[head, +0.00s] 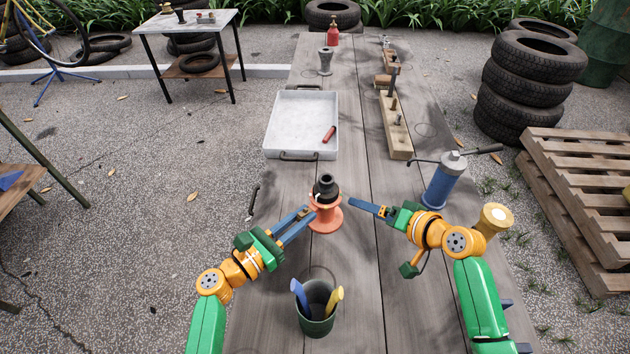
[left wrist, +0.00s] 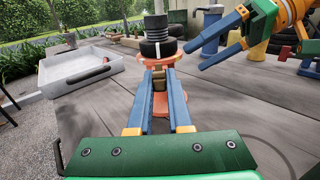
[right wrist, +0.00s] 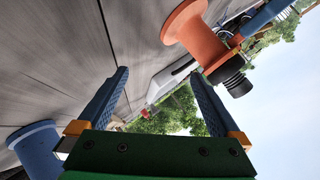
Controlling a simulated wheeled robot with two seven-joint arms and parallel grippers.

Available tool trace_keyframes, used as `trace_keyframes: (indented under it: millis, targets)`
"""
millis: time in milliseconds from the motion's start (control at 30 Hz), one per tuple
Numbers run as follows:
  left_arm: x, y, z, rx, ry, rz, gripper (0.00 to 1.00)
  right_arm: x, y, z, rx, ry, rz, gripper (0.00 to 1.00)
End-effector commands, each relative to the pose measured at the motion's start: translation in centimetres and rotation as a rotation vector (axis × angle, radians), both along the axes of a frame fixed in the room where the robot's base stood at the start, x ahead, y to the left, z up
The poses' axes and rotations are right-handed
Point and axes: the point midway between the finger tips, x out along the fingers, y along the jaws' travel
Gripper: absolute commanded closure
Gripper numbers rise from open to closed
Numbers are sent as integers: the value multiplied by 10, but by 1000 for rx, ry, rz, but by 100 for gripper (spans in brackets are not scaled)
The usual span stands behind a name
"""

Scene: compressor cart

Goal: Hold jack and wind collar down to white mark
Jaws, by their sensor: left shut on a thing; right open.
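The jack has a salmon-orange body (head: 326,217) with a wide foot and stands upright on the table. I cannot tell whether this band is the white mark. My left gripper (head: 308,213) is shut on the jack's body from the left, below the collar. My right gripper (head: 362,206) is open and empty, right of the jack. In the right wrist view the collar (right wrist: 232,76) lies beyond the right-hand finger.
A green pot (head: 317,318) with blue and yellow handles stands near. A blue canister (head: 442,182) with a lever stands right of my right gripper. A white tray (head: 283,125) with a red-handled item and a wooden peg rack (head: 396,140) lie farther back. Bare table surrounds the jack.

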Motion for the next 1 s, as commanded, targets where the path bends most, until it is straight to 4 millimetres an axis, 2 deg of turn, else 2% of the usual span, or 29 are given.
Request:
trace_keyframes:
  millis: [33,100,200,333,400,533,833,1000]
  targets:
    - [0,0,0,0,0,-1,100,-8,8,-3,260,189,-88,0]
    - [0,0,0,0,0,-1,100,-18,21,2,639,491,-206,0]
    - [0,0,0,0,0,-1,100,-26,31,15,1077,894,-330,0]
    - [0,0,0,0,0,-1,100,-27,30,32,1440,1270,-412,0]
    - [0,0,0,0,0,-1,100,-27,28,38,1544,1388,-430,0]
    - [0,0,0,0,0,-1,100,-21,35,44,1614,1469,-434,0]
    - [0,0,0,-1,-1,-1,100,19,104,45,1610,1470,-433,0]
    - [0,0,0,-1,-1,0,100,32,124,44,1610,1468,-435,0]
